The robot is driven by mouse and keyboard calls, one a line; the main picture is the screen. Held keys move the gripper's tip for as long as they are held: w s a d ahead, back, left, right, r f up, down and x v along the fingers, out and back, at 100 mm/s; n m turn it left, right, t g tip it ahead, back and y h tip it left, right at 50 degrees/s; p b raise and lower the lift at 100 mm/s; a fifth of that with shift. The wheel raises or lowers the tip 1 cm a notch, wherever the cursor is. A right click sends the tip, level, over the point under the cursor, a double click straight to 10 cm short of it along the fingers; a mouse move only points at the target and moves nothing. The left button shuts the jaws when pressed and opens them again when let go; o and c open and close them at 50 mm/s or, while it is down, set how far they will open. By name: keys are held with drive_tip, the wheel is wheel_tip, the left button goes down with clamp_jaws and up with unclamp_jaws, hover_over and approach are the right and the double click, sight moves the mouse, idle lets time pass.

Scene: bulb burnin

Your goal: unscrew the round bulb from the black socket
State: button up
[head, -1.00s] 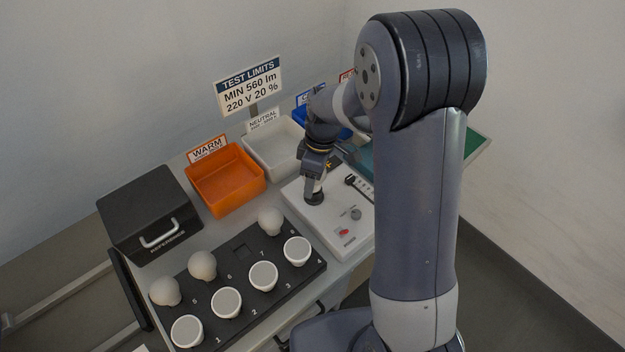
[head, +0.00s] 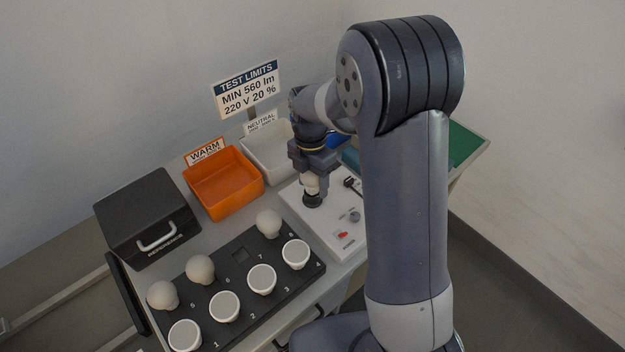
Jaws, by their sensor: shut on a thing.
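The round bulb (head: 311,187) is white and shows just below my gripper (head: 312,178), whose jaws are shut on it from above. The black socket (head: 313,201) sits on the white test panel (head: 322,225), directly under the bulb. The bulb is upright over the socket. I cannot tell whether its base is still in the socket or just clear of it. The jaws hide the upper part of the bulb.
A black tray (head: 240,253) holds several bulbs in front. The orange WARM bin (head: 224,205) and white NEUTRAL bin (head: 252,157) stand behind it. A black reference box (head: 145,215) is at left. A limits sign (head: 247,90) stands at the back.

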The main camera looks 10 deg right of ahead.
drive_tip(key=o, duration=0.9)
drive_tip(key=shift+c, duration=0.2)
drive_tip(key=m, duration=0.4)
drive_tip(key=shift+m+y, duration=0.3)
drive_tip(key=shift+y, duration=0.1)
drive_tip(key=m, duration=0.5)
drive_tip(key=shift+t+y, duration=0.3)
drive_tip(key=shift+y, duration=0.1)
drive_tip(key=m, duration=0.3)
drive_tip(key=m+t+b, duration=0.1)
drive_tip(key=m, duration=0.3)
drive_tip(key=shift+a+y, duration=0.1)
drive_tip(key=shift+y, duration=0.2)
drive_tip(key=m+t, duration=0.1)
drive_tip(key=m, duration=0.5)
drive_tip(key=shift+w, duration=0.1)
